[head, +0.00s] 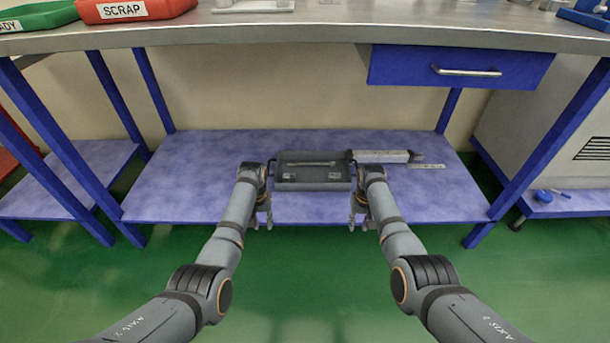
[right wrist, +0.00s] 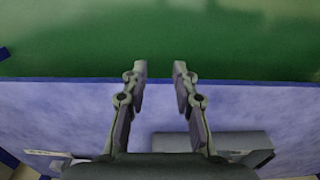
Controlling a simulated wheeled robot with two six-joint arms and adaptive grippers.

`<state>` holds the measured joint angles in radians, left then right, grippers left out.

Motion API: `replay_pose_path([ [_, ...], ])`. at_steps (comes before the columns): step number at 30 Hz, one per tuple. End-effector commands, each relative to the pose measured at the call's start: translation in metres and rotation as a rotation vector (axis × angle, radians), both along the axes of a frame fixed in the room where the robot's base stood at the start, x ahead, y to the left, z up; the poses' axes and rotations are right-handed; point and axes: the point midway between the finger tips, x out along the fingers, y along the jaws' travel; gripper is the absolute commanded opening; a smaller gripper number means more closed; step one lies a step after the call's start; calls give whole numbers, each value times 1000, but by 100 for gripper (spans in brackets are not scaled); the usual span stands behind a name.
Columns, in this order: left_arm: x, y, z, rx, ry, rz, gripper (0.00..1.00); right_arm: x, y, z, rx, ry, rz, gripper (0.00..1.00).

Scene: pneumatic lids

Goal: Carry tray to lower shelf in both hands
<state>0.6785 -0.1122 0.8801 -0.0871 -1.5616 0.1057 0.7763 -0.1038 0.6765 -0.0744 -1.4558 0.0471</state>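The grey tray (head: 313,186) sits on the blue lower shelf (head: 190,180), with a metal bar and small pale pieces inside. Dark handles show at its left and right sides, partly hidden by my wrists. My left gripper (head: 262,222) is at the tray's front left, fingers down, apart and empty. My right gripper (head: 358,223) is at the front right, also open and empty. In the right wrist view the right gripper (right wrist: 160,70) has a clear gap between its fingertips, and part of the grey tray (right wrist: 225,142) shows low at the right.
A long pale block (head: 380,156) and a flat ruler-like strip (head: 427,166) lie right of the tray. The steel worktop (head: 300,32) and blue drawer (head: 462,68) overhang the shelf. Blue legs (head: 62,150) flank it. The shelf's left part is clear.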

Motion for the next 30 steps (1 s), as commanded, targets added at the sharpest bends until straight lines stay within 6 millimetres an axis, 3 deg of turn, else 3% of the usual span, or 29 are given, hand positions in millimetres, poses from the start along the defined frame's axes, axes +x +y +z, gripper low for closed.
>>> replay_pose_path([
  [5,0,0,0,0,0,0,28,1,0,18,1,-5,0,28],
  [12,0,0,0,0,0,0,28,-1,0,78,0,-6,0,28],
  [18,0,0,0,0,0,0,28,-2,0,112,-1,-5,0,28],
  [30,0,0,0,0,0,0,28,-2,0,121,0,-3,0,28],
])
